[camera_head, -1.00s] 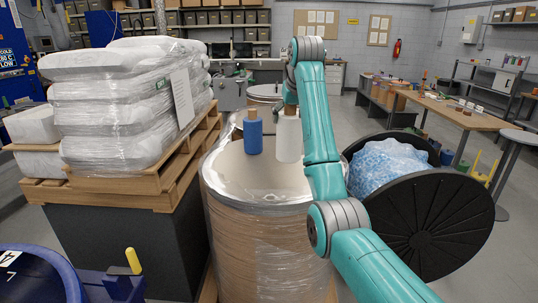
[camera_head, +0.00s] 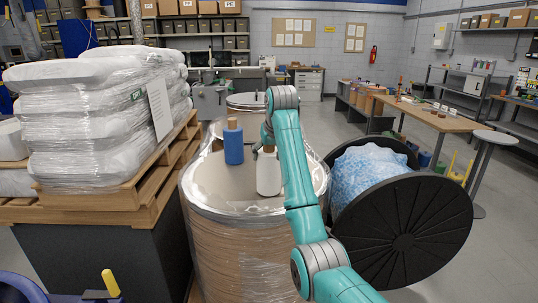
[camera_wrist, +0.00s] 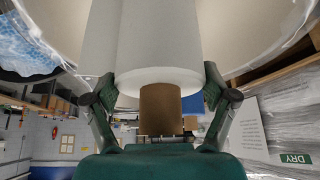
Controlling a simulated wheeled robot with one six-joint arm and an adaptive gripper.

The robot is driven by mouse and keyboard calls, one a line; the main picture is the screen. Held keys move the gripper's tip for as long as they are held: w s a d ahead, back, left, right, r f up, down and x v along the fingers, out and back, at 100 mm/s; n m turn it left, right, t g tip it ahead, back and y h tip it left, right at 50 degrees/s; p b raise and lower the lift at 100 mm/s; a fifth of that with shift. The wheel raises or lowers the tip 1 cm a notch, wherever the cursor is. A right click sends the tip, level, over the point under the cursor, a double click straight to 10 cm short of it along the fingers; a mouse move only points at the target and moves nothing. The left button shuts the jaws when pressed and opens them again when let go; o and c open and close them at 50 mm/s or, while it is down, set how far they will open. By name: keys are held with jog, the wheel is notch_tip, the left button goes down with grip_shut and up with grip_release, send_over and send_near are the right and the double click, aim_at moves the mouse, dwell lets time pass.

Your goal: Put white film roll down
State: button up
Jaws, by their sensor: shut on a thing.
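The white film roll (camera_head: 268,176) hangs upright from my gripper (camera_head: 267,146) over the big wrapped drum's pale top (camera_head: 215,185). My gripper is shut on the roll's brown core; in the wrist view the core (camera_wrist: 160,108) sits between the fingers, with the white roll (camera_wrist: 145,45) beyond it. I cannot tell whether the roll's base touches the drum top. The blue film roll (camera_head: 233,147) stands to its left and farther back, apart from it, with its brown core up.
A pallet of wrapped white bags (camera_head: 95,120) stands close on the left.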

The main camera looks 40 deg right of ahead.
jog(key=shift+f, duration=0.15)
jog(key=o, duration=1.6)
jog(key=shift+o, duration=0.2)
